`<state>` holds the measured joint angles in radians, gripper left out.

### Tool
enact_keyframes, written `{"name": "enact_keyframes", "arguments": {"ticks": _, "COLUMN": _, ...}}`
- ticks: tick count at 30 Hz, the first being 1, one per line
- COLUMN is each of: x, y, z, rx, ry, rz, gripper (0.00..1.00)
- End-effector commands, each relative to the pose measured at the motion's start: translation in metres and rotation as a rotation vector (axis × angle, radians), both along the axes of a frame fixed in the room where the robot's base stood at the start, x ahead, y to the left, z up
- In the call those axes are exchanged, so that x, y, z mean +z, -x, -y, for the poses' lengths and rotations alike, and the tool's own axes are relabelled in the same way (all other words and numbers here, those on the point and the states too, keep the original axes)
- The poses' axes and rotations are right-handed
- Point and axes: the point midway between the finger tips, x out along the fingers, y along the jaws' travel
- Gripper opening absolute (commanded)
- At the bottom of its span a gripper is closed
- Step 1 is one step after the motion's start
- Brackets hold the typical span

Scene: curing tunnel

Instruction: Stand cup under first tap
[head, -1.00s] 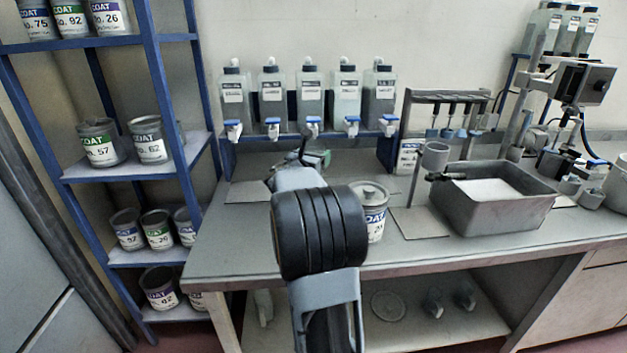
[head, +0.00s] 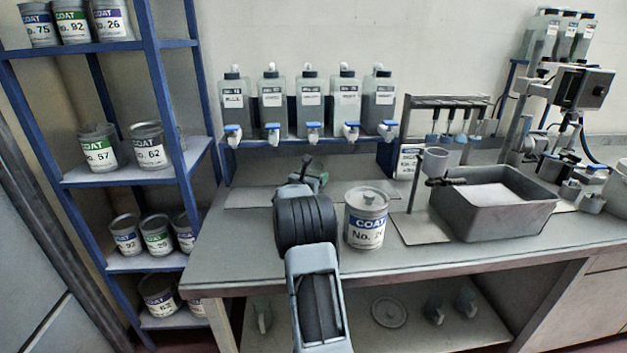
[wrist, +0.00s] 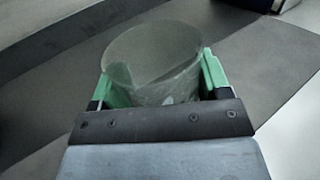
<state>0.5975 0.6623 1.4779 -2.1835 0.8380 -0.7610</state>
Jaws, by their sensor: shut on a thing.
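My gripper (wrist: 158,85) is shut on a pale, see-through cup (wrist: 150,50), with a green finger on each side of it in the wrist view. The cup's open rim faces up toward the camera. In the head view my gripper (head: 312,180) is over the bench in front of the tap row, and my arm hides most of the cup. The first tap (head: 233,135), blue and white, is the leftmost in the row, up and left of my gripper. Whether the cup touches the bench cannot be told.
Several bottles with taps stand on a blue-edged shelf (head: 270,143). A lidded paint can (head: 366,218) stands close right of my arm. A grey basin (head: 495,215) and stand are further right. The bench (head: 225,240) is clear at left front.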

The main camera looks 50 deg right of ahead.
Motion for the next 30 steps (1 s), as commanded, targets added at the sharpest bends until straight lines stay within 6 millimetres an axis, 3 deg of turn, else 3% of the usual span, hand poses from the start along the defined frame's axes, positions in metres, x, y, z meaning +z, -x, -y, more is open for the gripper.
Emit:
{"name": "enact_keyframes", "arguments": {"ticks": 3, "x": -0.0106, "y": -0.0001, "z": -0.0004, "rx": 0.001, "ry": 0.001, "rz": 0.000, "gripper": 0.48}}
{"name": "enact_keyframes", "arguments": {"ticks": 15, "x": -0.0154, "y": 0.0000, "z": -0.0004, "rx": 0.001, "ry": 0.001, "rz": 0.001, "gripper": 0.48}}
{"name": "enact_keyframes", "arguments": {"ticks": 16, "x": -0.0142, "y": -0.0001, "z": -0.0004, "rx": 0.001, "ry": 0.001, "rz": 0.001, "gripper": 0.72}}
{"name": "enact_keyframes", "arguments": {"ticks": 18, "x": -0.0135, "y": 0.0000, "z": -0.0005, "rx": 0.001, "ry": 0.001, "rz": 0.001, "gripper": 0.79}}
{"name": "enact_keyframes", "arguments": {"ticks": 24, "x": -0.0135, "y": 0.0001, "z": -0.0005, "rx": 0.001, "ry": 0.001, "rz": 0.001, "gripper": 0.96}}
{"name": "enact_keyframes", "arguments": {"ticks": 30, "x": -0.0131, "y": 0.0001, "z": -0.0005, "rx": 0.001, "ry": 0.001, "rz": 0.001, "gripper": 0.96}}
